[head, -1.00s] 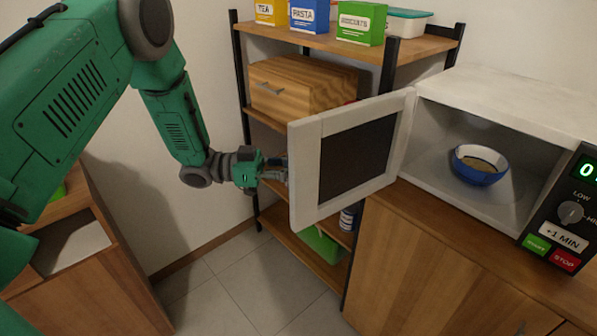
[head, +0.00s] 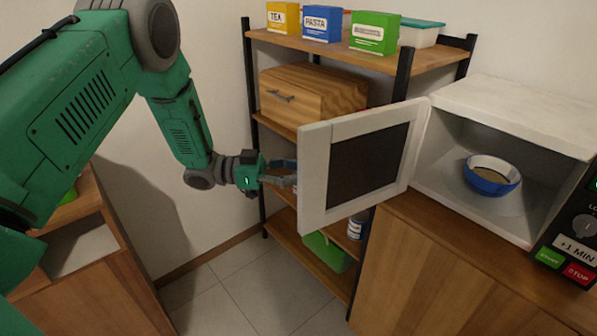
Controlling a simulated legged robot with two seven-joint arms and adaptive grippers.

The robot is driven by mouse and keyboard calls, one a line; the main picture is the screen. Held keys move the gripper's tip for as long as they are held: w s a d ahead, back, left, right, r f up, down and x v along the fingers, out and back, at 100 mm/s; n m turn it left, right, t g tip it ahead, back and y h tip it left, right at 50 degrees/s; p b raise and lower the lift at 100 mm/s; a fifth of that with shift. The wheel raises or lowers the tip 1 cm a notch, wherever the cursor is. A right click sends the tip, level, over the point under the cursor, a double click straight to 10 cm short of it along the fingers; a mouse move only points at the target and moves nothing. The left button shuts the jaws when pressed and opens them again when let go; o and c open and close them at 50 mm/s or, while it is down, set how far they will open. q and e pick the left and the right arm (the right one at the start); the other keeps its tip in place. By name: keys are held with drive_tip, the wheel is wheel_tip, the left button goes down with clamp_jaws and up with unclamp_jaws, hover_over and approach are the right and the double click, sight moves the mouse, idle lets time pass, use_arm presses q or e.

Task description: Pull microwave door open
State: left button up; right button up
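The white microwave (head: 520,115) stands on the wooden cabinet at the right. Its door (head: 312,180), white-framed with a dark window, stands swung wide open to the left. A blue bowl (head: 491,182) with pale brown contents sits inside the cavity. My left gripper (head: 288,173) is at the door's free left edge, its fingers spread apart and pointing at the edge. The fingertips are close to or partly behind the door, so I cannot tell whether they touch it. My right gripper is not in view.
A shelf (head: 425,55) behind the door bears tea (head: 282,17), pasta (head: 321,23) and green (head: 374,33) boxes, with a wooden drawer box (head: 300,95) below. A wooden cabinet (head: 110,280) stands at lower left. The tiled floor (head: 235,295) between is clear.

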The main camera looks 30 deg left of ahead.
use_arm(q)
drive_tip(key=v, duration=1.1)
drive_tip(key=shift+a, duration=0.25)
drive_tip(key=shift+a+f, duration=0.1)
drive_tip(key=shift+f, duration=0.05)
